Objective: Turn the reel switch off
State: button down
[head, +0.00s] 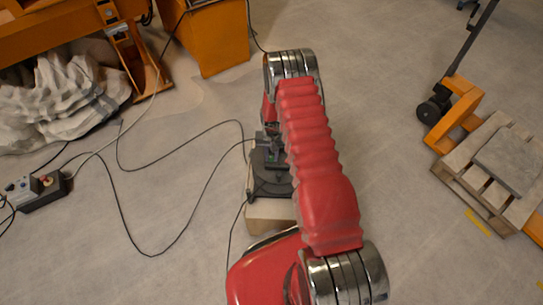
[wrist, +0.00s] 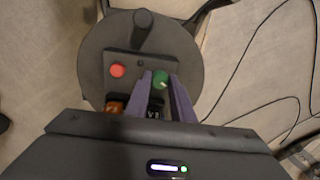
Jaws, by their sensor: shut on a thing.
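The cable reel is a dark round disc (wrist: 95,55) in the wrist view, with a black handle post (wrist: 143,25) at its top. Its panel carries a red round button or lamp (wrist: 117,71) and a round green switch knob (wrist: 161,79). My gripper (wrist: 158,82) has its two purple-grey fingers on either side of the green knob, shut on it. The fingers and gripper body hide the lower panel. In the head view the dark reel (head: 257,184) shows beside my red arm, which hides much of it and most of my gripper (head: 267,143).
The reel stands on a pale wooden block (head: 270,213).

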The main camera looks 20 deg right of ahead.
aim_at(271, 158)
jog(key=c, duration=1.5)
grip_release()
jog(key=shift+c, duration=0.2)
jog(key=shift+r, duration=0.1)
notch_tip(271, 158, up, 14)
jog(key=shift+f, duration=0.25)
